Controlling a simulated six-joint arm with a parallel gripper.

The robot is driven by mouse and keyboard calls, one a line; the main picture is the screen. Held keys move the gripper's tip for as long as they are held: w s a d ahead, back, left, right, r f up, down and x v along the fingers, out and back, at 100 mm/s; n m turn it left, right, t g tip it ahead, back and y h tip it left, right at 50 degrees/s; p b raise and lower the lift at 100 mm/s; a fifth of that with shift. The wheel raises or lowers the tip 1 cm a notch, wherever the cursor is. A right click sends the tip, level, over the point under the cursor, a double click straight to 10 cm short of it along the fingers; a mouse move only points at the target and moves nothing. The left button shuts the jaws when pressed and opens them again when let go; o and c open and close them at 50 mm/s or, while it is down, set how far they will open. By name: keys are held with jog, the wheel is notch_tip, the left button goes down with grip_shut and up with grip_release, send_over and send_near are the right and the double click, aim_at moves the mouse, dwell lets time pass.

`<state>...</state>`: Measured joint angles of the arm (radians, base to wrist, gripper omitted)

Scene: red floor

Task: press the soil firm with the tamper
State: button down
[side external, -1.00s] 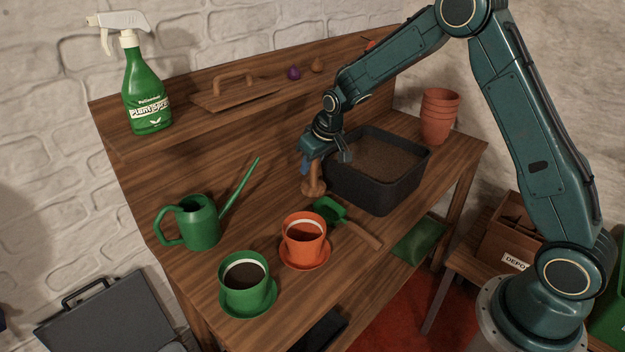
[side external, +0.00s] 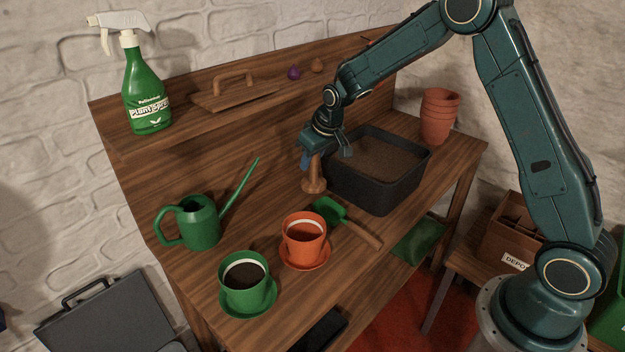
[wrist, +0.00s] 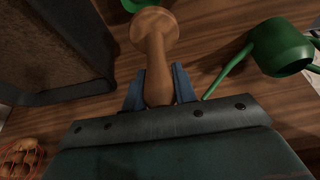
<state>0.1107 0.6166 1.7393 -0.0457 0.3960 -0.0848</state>
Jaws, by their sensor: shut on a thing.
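The wooden tamper (side external: 314,180) is held by my gripper (side external: 318,157), its round foot pointing down, beside the left wall of the black soil tub. In the wrist view, the tamper (wrist: 154,40) sits between the blue fingers of my gripper (wrist: 159,88), foot outward. I cannot tell whether the foot touches the bench. Soil (side external: 385,160) lies in the black tub (side external: 375,195). Dark soil (side external: 245,275) also fills a green pot (side external: 247,297) on a saucer. An orange pot (side external: 303,248) on a saucer stands nearby, with brownish contents.
A green trowel (side external: 330,212) lies in front of the tub. A green watering can (side external: 200,225) stands at left. Stacked terracotta pots (side external: 439,115) stand behind the tub. A spray bottle (side external: 147,90) and a wooden float (side external: 235,92) are on the shelf.

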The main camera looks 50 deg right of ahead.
notch_tip(320, 180, up, 10)
jog(key=shift+r, duration=0.2)
jog(key=shift+a+r, duration=0.1)
jog(key=shift+a, duration=0.5)
jog(key=s+a+n+g+y, duration=0.1)
jog(key=s+a+n, duration=0.25)
jog(key=a, duration=0.55)
jog(key=s+a+n+y, duration=0.2)
jog(key=s+a+n, duration=0.15)
jog(key=a, duration=0.65)
jog(key=s+a+n+g+y, duration=0.1)
jog(key=s+a+n, duration=0.1)
jog(key=a+n, duration=0.5)
jog(key=a+f, duration=0.1)
jog(key=a+f+m, duration=0.1)
jog(key=f, duration=0.1)
jog(key=a+f+m, duration=0.1)
jog(key=f, duration=0.1)
jog(key=shift+s+f, duration=0.1)
jog(key=shift+s, duration=0.1)
jog(key=shift+d+f, duration=0.1)
jog(key=shift+f, duration=0.15)
jog(key=shift+f, duration=3.15)
jog(key=shift+f, duration=0.75)
